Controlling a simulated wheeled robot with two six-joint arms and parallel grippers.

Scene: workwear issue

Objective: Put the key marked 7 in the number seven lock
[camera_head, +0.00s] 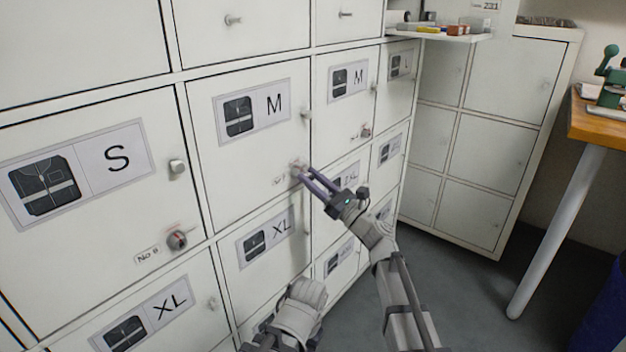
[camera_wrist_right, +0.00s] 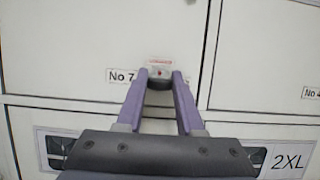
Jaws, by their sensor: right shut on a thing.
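The number seven lock (camera_wrist_right: 159,68) is on the M locker door, right of the label No 7 (camera_wrist_right: 121,76), and has a red mark on it. My right gripper (camera_head: 299,172) is right at this lock, near the lower right corner of the door. In the right wrist view my right gripper (camera_wrist_right: 160,78) is shut on a small dark thing, likely the key (camera_wrist_right: 160,84), directly in front of the lock. Its mark cannot be read. The fingers hide most of it, so I cannot tell how far it is in the lock. My left gripper is not in view.
Lockers marked S (camera_head: 90,235), XL (camera_head: 268,238) and a second M (camera_head: 348,85) surround this door. Knobs and other locks (camera_head: 177,240) stick out. A shelf (camera_head: 440,37) with small items and a wooden table (camera_head: 600,115) stand right. The floor (camera_head: 450,290) is clear.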

